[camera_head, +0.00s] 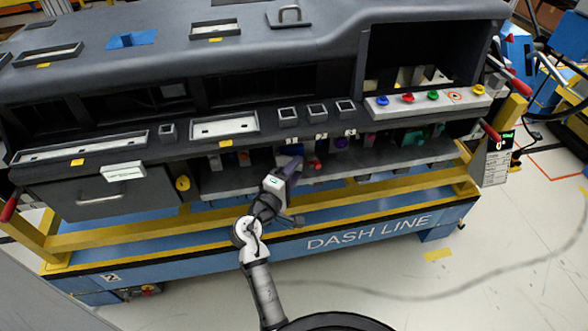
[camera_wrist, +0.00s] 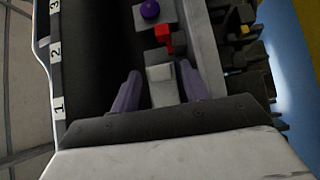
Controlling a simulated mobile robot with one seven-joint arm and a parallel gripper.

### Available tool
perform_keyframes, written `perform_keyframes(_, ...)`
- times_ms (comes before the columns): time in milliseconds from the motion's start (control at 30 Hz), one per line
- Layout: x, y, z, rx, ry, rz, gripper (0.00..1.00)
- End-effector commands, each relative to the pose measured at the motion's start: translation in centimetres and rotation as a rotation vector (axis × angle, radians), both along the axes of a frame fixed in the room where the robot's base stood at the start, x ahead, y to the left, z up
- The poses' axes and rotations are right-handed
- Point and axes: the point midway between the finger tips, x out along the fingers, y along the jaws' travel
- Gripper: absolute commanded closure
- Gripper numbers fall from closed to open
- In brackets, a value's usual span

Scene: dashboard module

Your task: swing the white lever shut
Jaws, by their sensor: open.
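In the wrist view a pale block, which looks like the white lever (camera_wrist: 162,92), stands between the two purple-grey fingers of my gripper (camera_wrist: 160,86). Its position matches the label 1. The fingers are open, one on each side of it; I cannot tell whether either touches it. In the head view my gripper (camera_head: 291,170) is at the front of the dashboard's lower shelf, below labels 1 and 2, and hides the lever there. How far the lever is swung cannot be made out.
A red part (camera_wrist: 164,38) and a purple knob (camera_wrist: 149,10) stand just beyond the pale block in the wrist view. The dashboard (camera_head: 290,55) overhangs the shelf. A yellow rail (camera_head: 370,190) runs along the front. Coloured buttons (camera_head: 433,96) sit at the right.

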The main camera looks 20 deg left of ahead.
Motion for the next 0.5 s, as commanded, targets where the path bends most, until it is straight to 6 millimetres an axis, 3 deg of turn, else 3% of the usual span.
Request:
perform_keyframes(200, 0.02, -0.01, 0.00, 0.001, 0.000, 0.000, 0.56)
perform_keyframes(433, 0.00, -0.01, 0.01, 0.001, 0.000, 0.000, 0.86)
perform_keyframes(500, 0.00, -0.01, 0.01, 0.001, 0.000, 0.000, 0.88)
